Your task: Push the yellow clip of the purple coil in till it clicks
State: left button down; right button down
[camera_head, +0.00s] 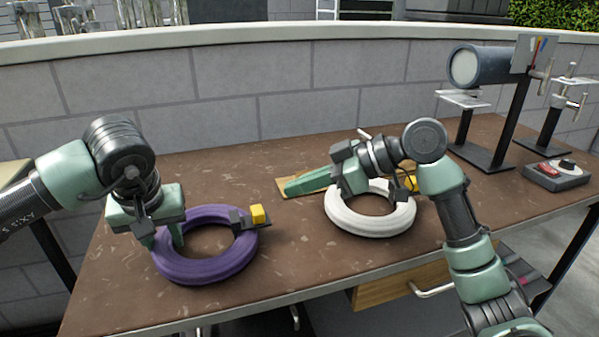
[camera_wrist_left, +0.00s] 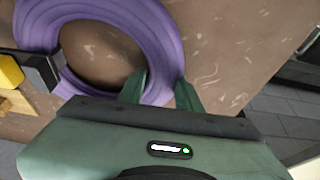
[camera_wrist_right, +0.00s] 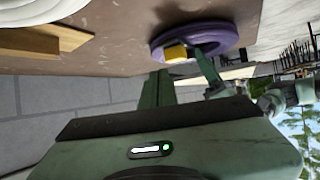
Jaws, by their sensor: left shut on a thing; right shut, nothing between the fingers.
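The purple coil (camera_head: 205,270) lies flat on the brown table, and also shows in the left wrist view (camera_wrist_left: 165,40). Its yellow clip (camera_head: 258,214) sits on a dark block at the coil's right side; it also shows at the left edge of the left wrist view (camera_wrist_left: 10,72) and in the right wrist view (camera_wrist_right: 175,53). My left gripper (camera_head: 164,240) is shut on the coil's left rim, one finger on each side. My right gripper (camera_head: 288,187) is shut and empty, its fingers pointing left, apart from the clip and to its right.
A white coil (camera_head: 342,218) lies below and beside my right gripper. A wooden piece (camera_head: 317,186) lies behind the right fingers. A dark cylinder on a stand (camera_head: 490,66) and a grey box with a red part (camera_head: 557,180) stand at the right. A block wall (camera_head: 230,100) closes the back.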

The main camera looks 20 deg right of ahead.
send_near(267, 214)
jog(key=w+a+f, duration=0.1)
jog(key=w+f, duration=0.1)
jog(key=shift+a+f, duration=0.35)
jog(key=shift+a+r, duration=0.15)
jog(key=shift+a, duration=0.7)
jog(key=shift+a, duration=0.25)
dwell(1.1)
jog(key=shift+a, duration=0.6)
pick_arm(q)
jog(key=shift+d, duration=0.2)
pick_arm(e)
jog(key=shift+s+a, duration=0.15)
jog(key=shift+a, duration=0.75)
pick_arm(q)
jog(key=shift+a, duration=0.1)
pick_arm(e)
jog(key=shift+d, duration=0.15)
